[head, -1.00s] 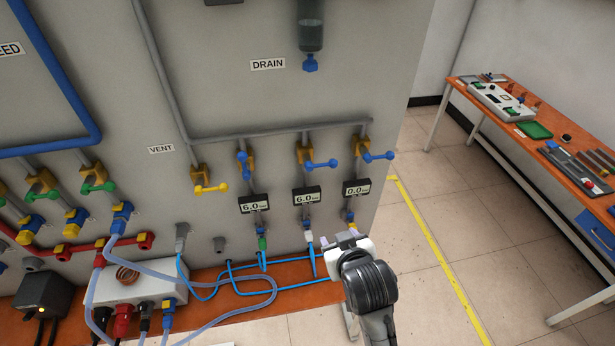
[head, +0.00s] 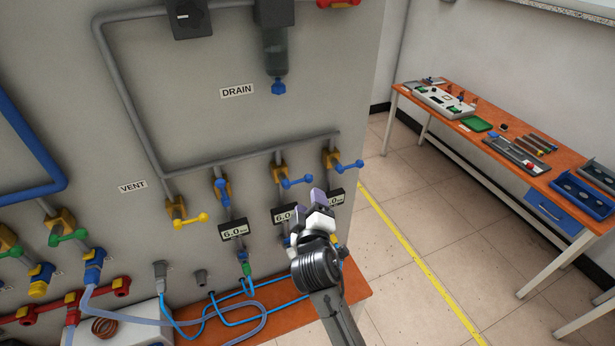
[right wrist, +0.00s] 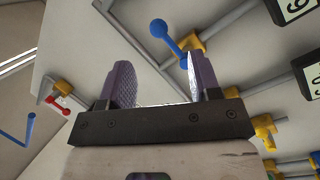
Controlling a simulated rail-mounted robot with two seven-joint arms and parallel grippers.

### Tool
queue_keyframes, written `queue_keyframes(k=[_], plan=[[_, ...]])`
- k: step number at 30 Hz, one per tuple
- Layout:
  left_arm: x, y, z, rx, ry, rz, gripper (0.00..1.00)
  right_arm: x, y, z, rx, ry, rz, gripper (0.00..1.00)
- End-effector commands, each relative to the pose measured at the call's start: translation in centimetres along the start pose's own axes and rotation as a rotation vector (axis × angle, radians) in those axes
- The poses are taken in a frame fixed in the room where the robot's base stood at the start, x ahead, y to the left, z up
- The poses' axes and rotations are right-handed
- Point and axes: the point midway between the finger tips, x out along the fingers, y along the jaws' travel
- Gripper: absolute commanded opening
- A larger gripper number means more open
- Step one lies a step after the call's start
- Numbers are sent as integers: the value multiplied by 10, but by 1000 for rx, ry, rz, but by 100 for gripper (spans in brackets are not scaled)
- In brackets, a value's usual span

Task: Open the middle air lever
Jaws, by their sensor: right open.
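Three blue air levers show on the grey panel in the head view. The left one (head: 222,192) points down along its pipe; the middle one (head: 297,182) and the right one (head: 348,165) point sideways to the right. My right gripper (head: 310,203) is open and empty, just below and right of the middle lever, apart from it. It partly covers the middle gauge (head: 281,215). In the right wrist view the open fingers (right wrist: 158,84) have a blue lever (right wrist: 165,35) beyond them, near the right fingertip; I cannot tell which lever it is. My left gripper is out of view.
A yellow vent lever (head: 190,220) is at the left. Gauges hang below the blue levers, the left gauge (head: 233,229) reading 6.0. Blue hoses (head: 215,315) run low along the panel. An orange workbench (head: 480,120) stands at the right, beyond clear floor.

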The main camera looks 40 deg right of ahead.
Motion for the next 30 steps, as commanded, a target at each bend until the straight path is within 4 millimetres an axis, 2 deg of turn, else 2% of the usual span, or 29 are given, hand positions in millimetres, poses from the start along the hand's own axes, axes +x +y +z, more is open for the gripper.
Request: queue_keyframes(k=[1,6,15,21,30], plan=[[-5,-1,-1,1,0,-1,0,11,3,-1,-2,-1,2,57],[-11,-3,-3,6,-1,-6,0,42,2,-1,0,-1,0,57],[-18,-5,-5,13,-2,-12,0,78,1,-1,2,-1,0,57],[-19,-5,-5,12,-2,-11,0,87,0,0,2,-1,-1,57],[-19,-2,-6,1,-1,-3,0,88,0,0,3,-1,-1,57]])
